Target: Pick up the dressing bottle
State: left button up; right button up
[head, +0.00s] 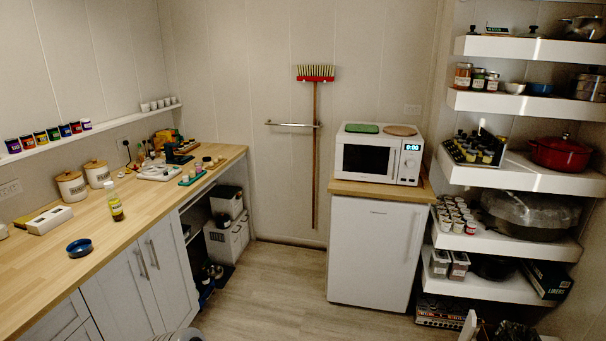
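The dressing bottle (115,203) looks like a small clear bottle with a yellow-green label, dark contents and a light cap. No gripper can be made out in the head view, so where my grippers are relative to the bottle does not show.
A blue bowl (79,248) sits nearer on the counter, and a white box (50,220) lies left of the bottle. Two lidded canisters (71,187) (97,174) stand behind. A microwave (378,154) tops the white fridge (370,254). The middle floor is clear.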

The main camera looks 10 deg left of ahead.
aim_at(116, 211)
jog(key=u, duration=0.2)
jog(key=i, duration=1.95)
jog(key=u, duration=1.3)
jog(key=i, duration=1.15)
jog(key=u, duration=1.25)
